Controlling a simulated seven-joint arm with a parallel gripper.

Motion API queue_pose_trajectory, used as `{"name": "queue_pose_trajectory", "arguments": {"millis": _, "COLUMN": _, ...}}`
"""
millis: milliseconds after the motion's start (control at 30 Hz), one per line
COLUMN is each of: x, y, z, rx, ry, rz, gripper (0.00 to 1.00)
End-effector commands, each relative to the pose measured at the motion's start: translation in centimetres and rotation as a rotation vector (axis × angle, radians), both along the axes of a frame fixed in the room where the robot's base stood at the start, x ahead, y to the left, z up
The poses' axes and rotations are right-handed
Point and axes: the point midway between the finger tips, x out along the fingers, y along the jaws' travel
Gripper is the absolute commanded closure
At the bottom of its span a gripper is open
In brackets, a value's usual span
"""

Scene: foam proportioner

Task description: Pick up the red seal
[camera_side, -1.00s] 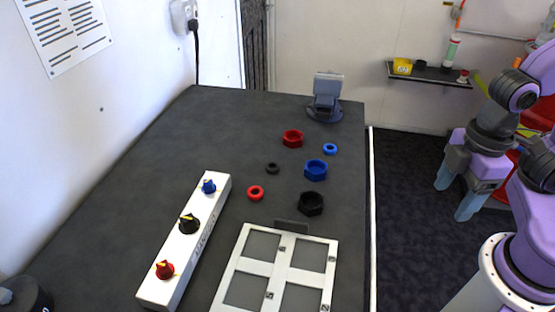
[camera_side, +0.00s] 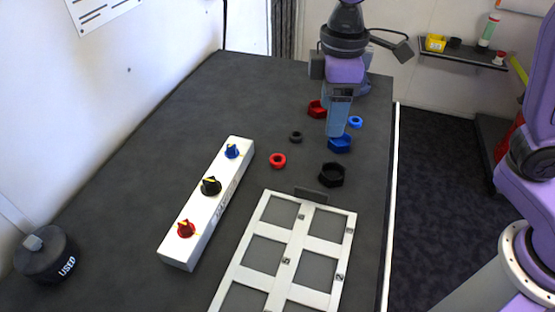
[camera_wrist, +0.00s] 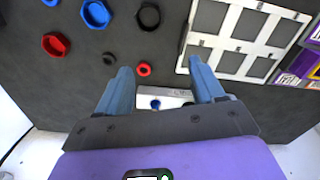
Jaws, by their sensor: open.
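The red seal (camera_side: 277,160), a small red ring, lies flat on the dark table between the white knob panel and the black nut. In the wrist view the red seal (camera_wrist: 144,69) shows between my fingertips, nearer the left one. My gripper (camera_side: 338,132) is above the table, beyond and to the right of the seal, near the blue nut. Its blue fingers point down. In the wrist view my gripper (camera_wrist: 160,68) is open, with nothing held.
A red nut (camera_side: 317,109), blue nut (camera_side: 341,144), black nut (camera_side: 331,175), small black seal (camera_side: 296,137) and small blue seal (camera_side: 355,122) lie around. The white knob panel (camera_side: 207,205) is left of the red seal; a white frame (camera_side: 240,277) is in front.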

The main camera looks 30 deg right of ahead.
Motion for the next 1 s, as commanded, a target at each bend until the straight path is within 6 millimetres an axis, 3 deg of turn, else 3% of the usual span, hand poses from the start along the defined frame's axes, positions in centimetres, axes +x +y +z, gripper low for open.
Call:
{"name": "queue_pose_trajectory", "arguments": {"millis": 200, "x": 5.7, "y": 4.3, "z": 0.3, "rx": -0.006, "ry": 0.004, "rz": -0.004, "gripper": 0.32}}
{"name": "queue_pose_trajectory", "arguments": {"millis": 400, "x": 8.8, "y": 6.2, "z": 0.3, "rx": -0.007, "ry": 0.006, "rz": -0.005, "gripper": 0.32}}
{"name": "queue_pose_trajectory", "arguments": {"millis": 667, "x": 9.8, "y": 6.6, "z": -0.9, "rx": -0.010, "ry": 0.009, "rz": -0.007, "gripper": 0.32}}
{"name": "queue_pose_trajectory", "arguments": {"millis": 1000, "x": 9.7, "y": 6.5, "z": -7.2, "rx": -0.011, "ry": 0.009, "rz": -0.007, "gripper": 0.32}}
